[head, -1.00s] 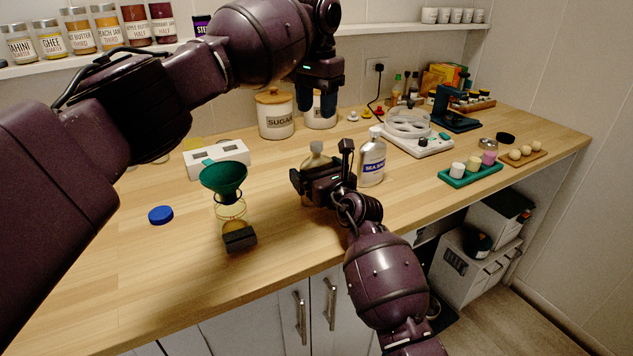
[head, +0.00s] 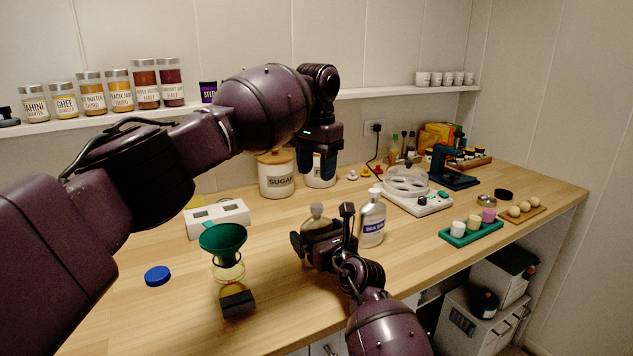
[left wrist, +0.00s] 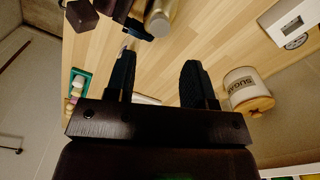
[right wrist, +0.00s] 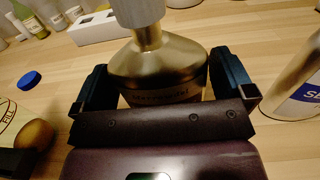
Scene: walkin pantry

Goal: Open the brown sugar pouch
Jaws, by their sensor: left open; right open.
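The gold pouch (right wrist: 155,68) with a pale spout cap (right wrist: 138,12) stands upright on the counter; its label is mostly hidden, so I cannot read its name. In the head view its cap (head: 316,210) shows above my right gripper (head: 323,232). My right gripper is open, with one finger on each side of the pouch; I cannot tell whether they touch it. My left gripper (head: 322,165) is open and empty, pointing down above the counter behind the pouch. Its two spread fingers also show in the left wrist view (left wrist: 158,82).
A sea salt container (head: 372,220) stands just right of the pouch. The sugar jar (head: 276,178) and a white box (head: 217,218) stand behind.

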